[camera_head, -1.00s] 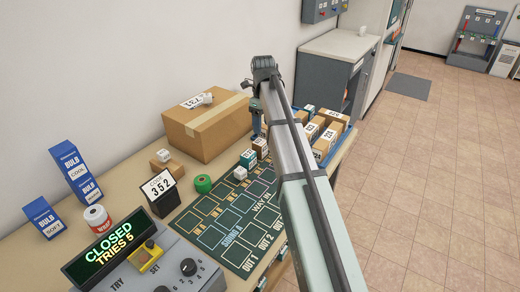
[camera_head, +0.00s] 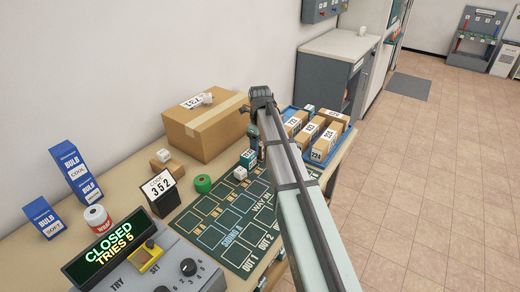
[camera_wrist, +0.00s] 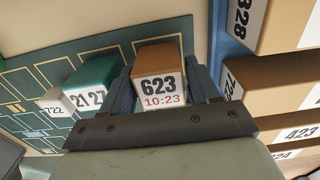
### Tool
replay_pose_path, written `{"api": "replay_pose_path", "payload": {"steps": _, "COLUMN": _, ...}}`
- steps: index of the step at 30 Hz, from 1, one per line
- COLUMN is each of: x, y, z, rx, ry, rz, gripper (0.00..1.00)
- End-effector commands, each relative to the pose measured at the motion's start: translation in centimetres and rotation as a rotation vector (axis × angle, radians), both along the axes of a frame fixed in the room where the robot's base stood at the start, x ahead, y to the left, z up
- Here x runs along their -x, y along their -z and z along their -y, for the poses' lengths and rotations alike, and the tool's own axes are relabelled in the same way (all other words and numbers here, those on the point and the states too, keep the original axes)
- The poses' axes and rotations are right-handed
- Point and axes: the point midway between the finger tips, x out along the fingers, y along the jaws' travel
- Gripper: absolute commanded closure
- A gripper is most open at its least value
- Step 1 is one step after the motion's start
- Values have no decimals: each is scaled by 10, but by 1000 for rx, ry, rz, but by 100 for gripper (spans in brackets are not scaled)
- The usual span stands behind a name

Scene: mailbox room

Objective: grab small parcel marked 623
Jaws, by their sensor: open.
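The small brown parcel marked 623 (camera_wrist: 157,72), with 10:23 in red below the number, stands between the two fingers of my gripper (camera_wrist: 160,88) in the wrist view. The gripper is open, with one finger on each side of the parcel; I cannot tell whether either finger touches it. In the head view my gripper (camera_head: 252,137) is low over the far end of the green mat (camera_head: 212,237), and I cannot make out parcel 623 there. A teal parcel marked 21 27 (camera_wrist: 91,85) stands just left of the left finger.
A small white parcel marked 722 (camera_wrist: 55,103) is beyond the teal one. A blue tray (camera_head: 343,134) of brown parcels lies close on the right. A large carton (camera_head: 205,128) stands by the wall. A control box reading CLOSED, TRIES 5 (camera_head: 110,245) is at the front.

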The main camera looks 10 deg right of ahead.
Motion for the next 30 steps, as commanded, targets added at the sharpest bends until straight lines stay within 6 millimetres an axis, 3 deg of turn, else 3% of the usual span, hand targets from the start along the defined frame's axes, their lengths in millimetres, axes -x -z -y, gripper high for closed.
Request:
{"api": "replay_pose_path", "payload": {"steps": 4, "x": 1, "y": 16, "z": 1, "rx": 0, "ry": 1, "rz": -1, "gripper": 39}}
{"api": "replay_pose_path", "payload": {"steps": 12, "x": 0, "y": 18, "z": 1, "rx": 0, "ry": 1, "rz": 0, "gripper": 40}}
{"api": "replay_pose_path", "payload": {"steps": 25, "x": 0, "y": 18, "z": 1, "rx": 0, "ry": 1, "rz": 0, "gripper": 81}}
{"api": "replay_pose_path", "payload": {"steps": 30, "x": 0, "y": 18, "z": 1, "rx": 0, "ry": 1, "rz": 0, "gripper": 81}}
